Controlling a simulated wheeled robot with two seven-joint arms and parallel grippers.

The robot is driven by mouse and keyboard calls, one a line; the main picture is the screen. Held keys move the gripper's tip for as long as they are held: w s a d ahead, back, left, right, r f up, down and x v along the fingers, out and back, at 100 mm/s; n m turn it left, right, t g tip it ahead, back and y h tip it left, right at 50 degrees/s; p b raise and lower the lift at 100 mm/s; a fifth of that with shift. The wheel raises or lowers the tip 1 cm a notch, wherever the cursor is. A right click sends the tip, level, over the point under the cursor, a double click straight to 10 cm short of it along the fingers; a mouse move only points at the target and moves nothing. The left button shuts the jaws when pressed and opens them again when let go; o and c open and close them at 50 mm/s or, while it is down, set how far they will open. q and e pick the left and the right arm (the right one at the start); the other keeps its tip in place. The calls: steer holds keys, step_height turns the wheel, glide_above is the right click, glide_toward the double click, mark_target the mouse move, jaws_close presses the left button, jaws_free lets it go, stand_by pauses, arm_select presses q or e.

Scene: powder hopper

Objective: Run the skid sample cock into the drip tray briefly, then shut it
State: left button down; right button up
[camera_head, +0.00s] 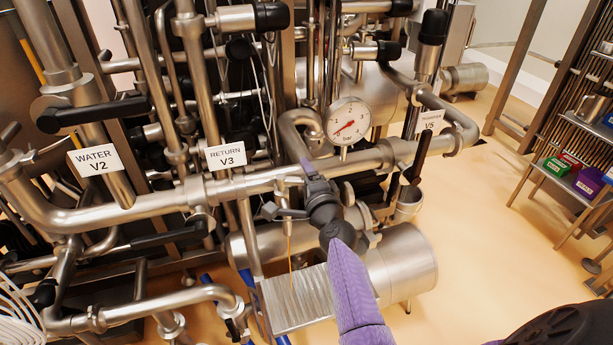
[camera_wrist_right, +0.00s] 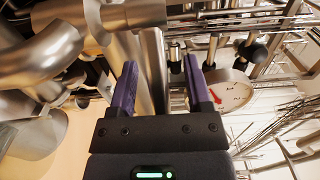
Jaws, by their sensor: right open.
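The sample cock (camera_head: 284,212) is a small fitting with a short dark lever, under the horizontal steel pipe in the head view. A thin yellow stream (camera_head: 290,250) falls from it towards the drip tray. The drip tray (camera_head: 297,302) is a ribbed steel plate below it; I cannot tell how much liquid is on it. My right gripper (camera_head: 308,172) is just right of the cock, in front of the pipe, and seems to hold nothing. The right wrist view shows its two purple fingers (camera_wrist_right: 162,85) spread apart with pipework beyond. The cock is not clear there. My left gripper is not in view.
A pressure gauge (camera_head: 347,121) sits above and right of the gripper. Valves labelled WATER V2 (camera_head: 96,160), RETURN V3 (camera_head: 226,155) and V5 (camera_head: 430,122) crowd the skid. A steel cylinder (camera_head: 405,262) lies right of the tray. The floor (camera_head: 500,240) at right is clear.

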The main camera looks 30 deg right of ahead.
jaws_close()
steer(key=shift+f, duration=0.1)
stand_by(1.2)
